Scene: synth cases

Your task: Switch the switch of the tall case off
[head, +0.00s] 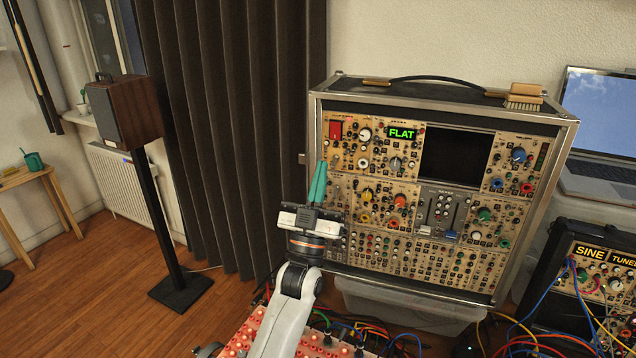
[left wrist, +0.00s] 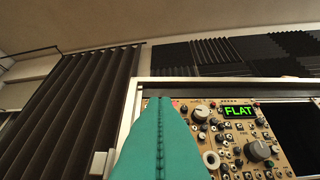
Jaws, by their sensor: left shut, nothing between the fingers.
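The tall case (head: 568,160) stands upright at the right of the head view, its front full of beige panels with knobs. A red switch (head: 336,130) sits in its upper left corner, beside a lit green display (head: 401,133) reading FLAT. I cannot tell which way the switch is set. My left gripper (head: 320,167) has its teal fingers shut and empty, pointing up, below and a little left of the switch in the picture. In the left wrist view the shut fingers (left wrist: 160,100) cover most of the switch area; the display (left wrist: 239,111) shows to their right. My right gripper is not in view.
A brush (head: 524,97) and a black handle lie on top of the case. A laptop (head: 600,130) and a smaller case marked SINE (head: 590,253) with cables stand to the right. A dark curtain (head: 235,130) hangs left of the case. A speaker (head: 125,110) stands further left.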

